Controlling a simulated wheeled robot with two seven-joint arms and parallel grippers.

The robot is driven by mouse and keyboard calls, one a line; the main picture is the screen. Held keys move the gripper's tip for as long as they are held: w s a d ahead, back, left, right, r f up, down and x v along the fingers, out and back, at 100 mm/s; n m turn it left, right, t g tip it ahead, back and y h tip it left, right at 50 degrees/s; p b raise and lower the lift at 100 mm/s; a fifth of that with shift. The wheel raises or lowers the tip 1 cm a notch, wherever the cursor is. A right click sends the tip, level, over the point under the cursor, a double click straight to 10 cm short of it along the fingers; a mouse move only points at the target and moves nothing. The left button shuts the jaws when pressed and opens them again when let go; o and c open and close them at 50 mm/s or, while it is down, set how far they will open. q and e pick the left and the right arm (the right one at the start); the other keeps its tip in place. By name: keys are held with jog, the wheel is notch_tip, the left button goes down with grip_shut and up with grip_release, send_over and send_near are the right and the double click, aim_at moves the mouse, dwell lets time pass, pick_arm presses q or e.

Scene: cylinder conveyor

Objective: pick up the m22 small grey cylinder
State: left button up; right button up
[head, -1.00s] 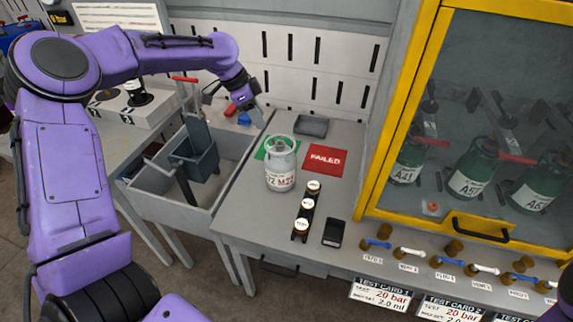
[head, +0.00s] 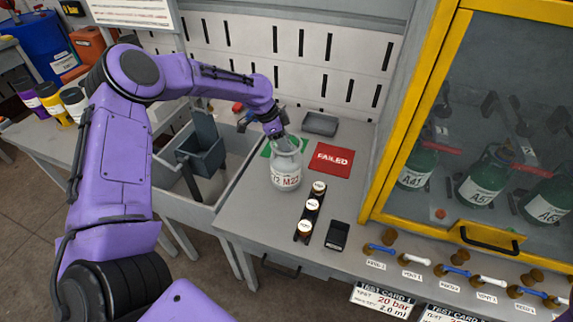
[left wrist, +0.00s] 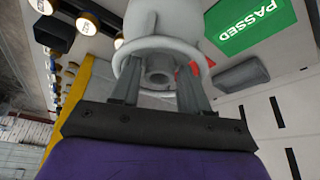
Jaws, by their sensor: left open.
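My left gripper (head: 277,133) is at the top of the cylinder, pointing down. In the left wrist view the fingers of my left gripper (left wrist: 160,95) are open, one on each side of the cylinder's neck (left wrist: 158,70). I cannot tell whether they touch it. The cylinder's collar (left wrist: 163,46) shows beyond the fingertips. My right gripper is not in view.
A red FAILED card (head: 331,159) and a grey tray (head: 320,124) lie behind the cylinder. A rack of small pots (head: 310,207) and a black device (head: 337,236) stand in front. A yellow-framed cabinet (head: 412,110) is at right. A sink (head: 172,176) is at left.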

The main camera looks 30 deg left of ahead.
pick_arm(q)
grip_shut()
dwell(1.2)
jog(key=shift+w+r, duration=0.1)
jog(key=shift+r, duration=0.05)
